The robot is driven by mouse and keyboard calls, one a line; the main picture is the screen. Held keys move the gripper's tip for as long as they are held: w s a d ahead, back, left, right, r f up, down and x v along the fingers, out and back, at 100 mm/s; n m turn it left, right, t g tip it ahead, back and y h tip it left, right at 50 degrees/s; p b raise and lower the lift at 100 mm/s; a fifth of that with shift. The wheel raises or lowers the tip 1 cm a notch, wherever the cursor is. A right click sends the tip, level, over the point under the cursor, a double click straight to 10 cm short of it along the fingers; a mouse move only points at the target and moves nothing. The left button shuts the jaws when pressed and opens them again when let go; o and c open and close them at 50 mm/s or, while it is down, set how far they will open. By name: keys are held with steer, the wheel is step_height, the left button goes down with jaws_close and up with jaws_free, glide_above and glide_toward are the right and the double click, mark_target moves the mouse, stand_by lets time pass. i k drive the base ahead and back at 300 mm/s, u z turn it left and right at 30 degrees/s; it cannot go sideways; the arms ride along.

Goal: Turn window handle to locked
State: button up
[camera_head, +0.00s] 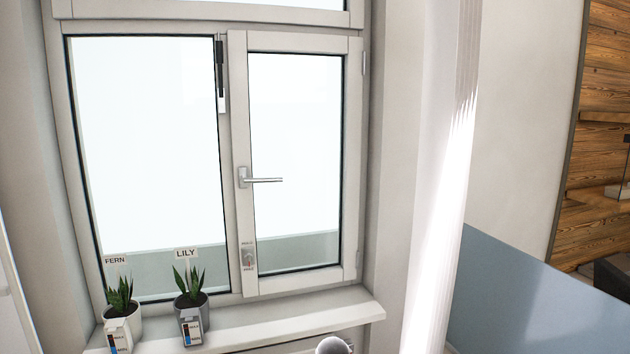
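The window handle (264,180) is a silver lever on the left side of the right-hand sash frame (240,120). The lever lies horizontal and points right. The sash looks flush in its frame, with no gap that I can see. A small plate with a knob (248,257) sits lower on the same side of the sash, with tiny labels above and below it that I cannot read. My gripper is not in view.
Two potted plants labelled FERN (121,330) and LILY (190,320) stand on the left of the white sill (300,322). The sill's right half is clear. A rounded grey object (333,346) shows below the sill. A pale curtain (440,200) hangs right; a blue-grey panel (540,300) stands beyond.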

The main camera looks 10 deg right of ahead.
mark_target(243, 179)
steer(key=u, duration=0.4)
steer(key=i, duration=0.1)
steer(key=u, duration=0.15)
steer(key=k, duration=1.25)
steer(key=u, duration=0.7)
steer(key=i, duration=2.2)
steer(key=z, duration=0.2)
steer(key=k, duration=0.8)
steer(key=z, duration=0.2)
steer(key=i, duration=0.8)
